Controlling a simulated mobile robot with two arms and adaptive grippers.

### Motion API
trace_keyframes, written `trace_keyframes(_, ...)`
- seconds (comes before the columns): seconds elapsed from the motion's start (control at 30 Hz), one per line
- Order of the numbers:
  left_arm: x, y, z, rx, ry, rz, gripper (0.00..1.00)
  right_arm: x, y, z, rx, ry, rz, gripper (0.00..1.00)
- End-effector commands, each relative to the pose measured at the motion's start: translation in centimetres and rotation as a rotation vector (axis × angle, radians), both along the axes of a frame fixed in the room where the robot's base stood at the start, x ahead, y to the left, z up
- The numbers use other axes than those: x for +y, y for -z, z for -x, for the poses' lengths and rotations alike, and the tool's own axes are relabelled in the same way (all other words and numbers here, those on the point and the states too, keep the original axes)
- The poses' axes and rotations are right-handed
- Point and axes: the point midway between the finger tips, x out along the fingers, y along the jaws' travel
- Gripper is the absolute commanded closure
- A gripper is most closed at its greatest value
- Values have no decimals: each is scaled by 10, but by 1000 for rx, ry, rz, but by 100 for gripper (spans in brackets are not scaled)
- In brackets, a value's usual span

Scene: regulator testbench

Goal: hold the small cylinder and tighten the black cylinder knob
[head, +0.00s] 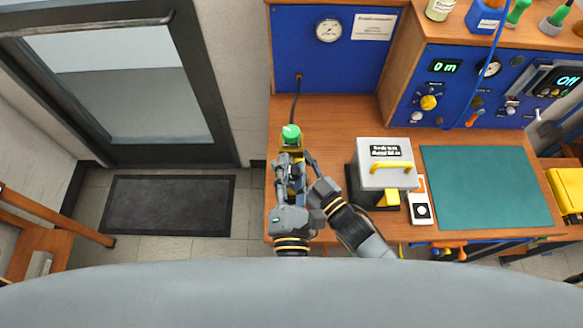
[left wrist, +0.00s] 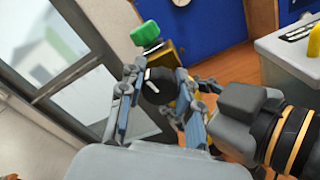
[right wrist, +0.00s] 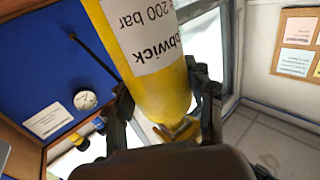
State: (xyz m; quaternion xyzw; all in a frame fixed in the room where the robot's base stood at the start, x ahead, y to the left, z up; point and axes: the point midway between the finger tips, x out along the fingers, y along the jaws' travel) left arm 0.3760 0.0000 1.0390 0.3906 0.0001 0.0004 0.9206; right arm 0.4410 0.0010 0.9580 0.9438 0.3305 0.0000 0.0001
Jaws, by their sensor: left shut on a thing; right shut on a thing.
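The small cylinder (right wrist: 172,88) is yellow with a white label reading "200 bar" and fills the middle of the right wrist view. My right gripper (right wrist: 162,118) is shut around it, one finger on each side. The black knob (left wrist: 157,86), round with a white mark, sits between the fingers of my left gripper (left wrist: 160,98), which is shut on it. A green knob (left wrist: 146,33) stands just beyond; it also shows in the head view (head: 291,134). In the head view both grippers crowd together at the table's left edge and hide most of the cylinder and the black knob.
A grey box with a yellow handle (head: 392,180) stands close to the right of my right arm. A white device (head: 421,210) and a teal mat (head: 490,188) lie farther right. A blue panel with a gauge (head: 329,31) rises behind. Floor lies left of the table.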

Motion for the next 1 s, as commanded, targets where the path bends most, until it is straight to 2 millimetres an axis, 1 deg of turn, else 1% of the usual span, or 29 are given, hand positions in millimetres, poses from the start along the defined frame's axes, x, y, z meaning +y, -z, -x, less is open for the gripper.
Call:
trace_keyframes(0.2, 0, 0, 0, 3, 0, -189, 98, 0, -1, -1, -3, 0, -1, 100)
trace_keyframes(0.5, 0, 0, 0, 2, 1, -381, 98, 0, -1, -1, -3, 0, -1, 100)
trace_keyframes(0.7, 0, 0, 0, 2, 0, -450, 98, 0, -1, -1, -3, 0, -1, 100)
trace_keyframes(1.0, 0, 0, 0, 2, 1, -480, 98, 0, -1, -1, -2, 0, -2, 100)
